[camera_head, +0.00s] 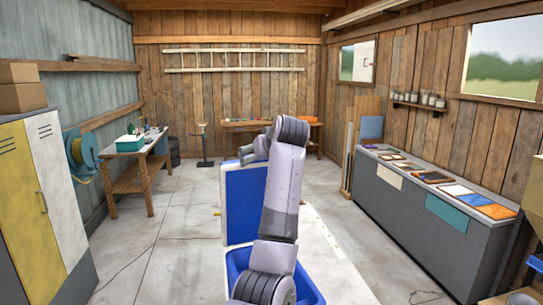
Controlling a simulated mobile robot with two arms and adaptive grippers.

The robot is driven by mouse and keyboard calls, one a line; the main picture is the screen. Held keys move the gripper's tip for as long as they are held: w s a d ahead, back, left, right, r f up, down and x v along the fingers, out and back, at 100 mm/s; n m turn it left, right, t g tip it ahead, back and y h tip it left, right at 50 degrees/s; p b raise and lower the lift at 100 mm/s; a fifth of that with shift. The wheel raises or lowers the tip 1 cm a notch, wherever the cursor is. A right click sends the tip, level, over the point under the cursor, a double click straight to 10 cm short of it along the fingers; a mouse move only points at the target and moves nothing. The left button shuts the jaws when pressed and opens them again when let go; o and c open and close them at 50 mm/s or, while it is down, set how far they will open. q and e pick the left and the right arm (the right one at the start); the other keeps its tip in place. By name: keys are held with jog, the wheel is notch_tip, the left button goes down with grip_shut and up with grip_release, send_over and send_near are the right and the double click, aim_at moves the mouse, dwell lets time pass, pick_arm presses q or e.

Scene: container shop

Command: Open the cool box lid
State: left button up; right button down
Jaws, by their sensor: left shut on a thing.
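The cool box (312,290) is blue and stands at the bottom centre, partly hidden behind my left arm. Its blue lid (240,205) stands upright at the far side of the box, raised from the opening. My left gripper (244,158) is at the top edge of the lid and is shut on it. My arm hides the right part of the lid and much of the box. My right gripper is not in view.
A pale surface (335,262) lies right of the box. A grey counter (430,215) with samples runs along the right wall. A yellow and white locker (30,205) and a wooden workbench (140,178) stand left. The floor between is mostly clear.

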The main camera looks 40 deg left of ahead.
pick_arm(q)
jog(key=shift+a+f, duration=0.1)
jog(key=o, duration=1.7)
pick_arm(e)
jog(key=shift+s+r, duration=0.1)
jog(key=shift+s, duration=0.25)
pick_arm(q)
jog(key=shift+r, duration=0.2)
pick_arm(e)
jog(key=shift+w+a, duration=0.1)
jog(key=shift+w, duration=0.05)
pick_arm(q)
jog(key=shift+v, duration=5.95)
